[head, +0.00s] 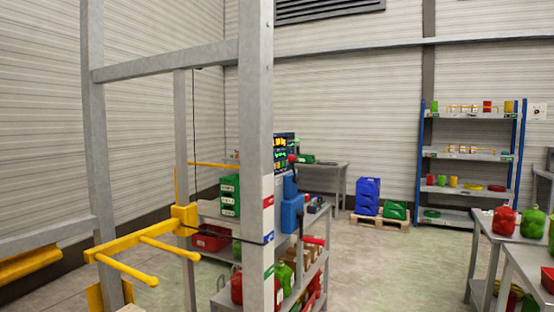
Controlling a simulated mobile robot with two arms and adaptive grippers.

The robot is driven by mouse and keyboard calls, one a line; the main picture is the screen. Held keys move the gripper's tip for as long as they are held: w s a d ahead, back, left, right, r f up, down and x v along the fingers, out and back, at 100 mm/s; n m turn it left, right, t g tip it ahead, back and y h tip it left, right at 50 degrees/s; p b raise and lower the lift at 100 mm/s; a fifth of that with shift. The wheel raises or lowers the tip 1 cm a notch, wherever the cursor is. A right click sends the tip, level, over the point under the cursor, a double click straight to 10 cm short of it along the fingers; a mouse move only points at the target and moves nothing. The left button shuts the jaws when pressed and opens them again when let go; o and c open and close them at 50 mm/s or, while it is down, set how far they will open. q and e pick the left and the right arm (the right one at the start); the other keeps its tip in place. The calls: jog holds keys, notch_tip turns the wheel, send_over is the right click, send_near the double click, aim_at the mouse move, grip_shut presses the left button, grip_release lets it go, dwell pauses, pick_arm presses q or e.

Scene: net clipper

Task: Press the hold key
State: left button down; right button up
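I cannot make out a hold key in the head view. A dark panel with small green and blue marks (284,150) shows just right of the grey upright post, partly hidden behind it. A red knob-like part (292,158) sits by its edge. The panel is too small to tell any keys apart. Neither of my grippers is in view.
A grey metal frame (258,100) with yellow prongs (130,270) stands close on the left. Behind it, a shelved bench (312,222) holds bins and canisters. A blue-post rack (466,156) and a table (485,226) stand at right. Open floor (385,265) lies between.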

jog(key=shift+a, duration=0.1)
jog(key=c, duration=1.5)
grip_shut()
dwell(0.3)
